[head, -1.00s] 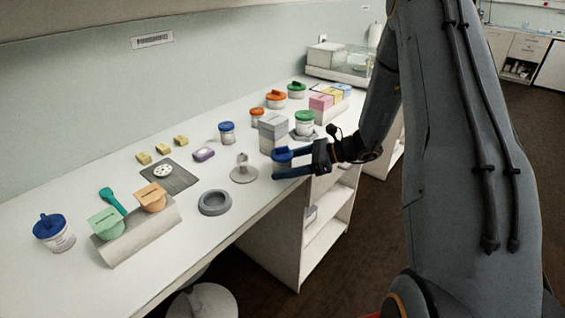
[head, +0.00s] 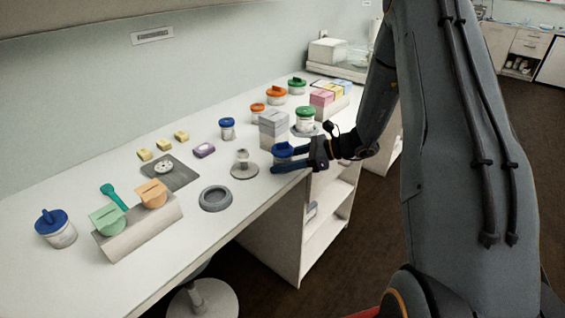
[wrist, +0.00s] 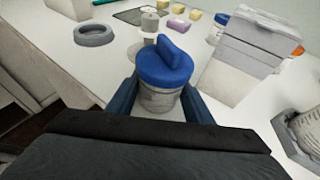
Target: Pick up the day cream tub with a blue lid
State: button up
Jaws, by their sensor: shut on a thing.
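A white tub with a blue lid (head: 283,149) stands near the front edge of the counter, beside a grey block stack. In the wrist view the blue-lidded tub (wrist: 164,72) is upright, with a raised blue grip on its lid. My gripper (head: 292,160) is shut on this tub, one dark blue finger on each side of its body. The label is too small to read, and the tub's lower part is partly hidden by my gripper. Other blue-lidded tubs stand at the front left (head: 54,228) and at the back middle (head: 227,129).
The grey block stack (head: 273,129) stands close behind the held tub. A green-lidded tub (head: 305,120) is to the right, a grey stand (head: 244,165) and grey ring (head: 215,199) to the left. Orange-lidded tubs (head: 275,94) stand farther back. Open floor lies right of the counter.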

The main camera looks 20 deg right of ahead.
notch_tip(320, 180, up, 10)
jog(key=shift+f+b, duration=0.1)
jog(key=shift+b, duration=1.1)
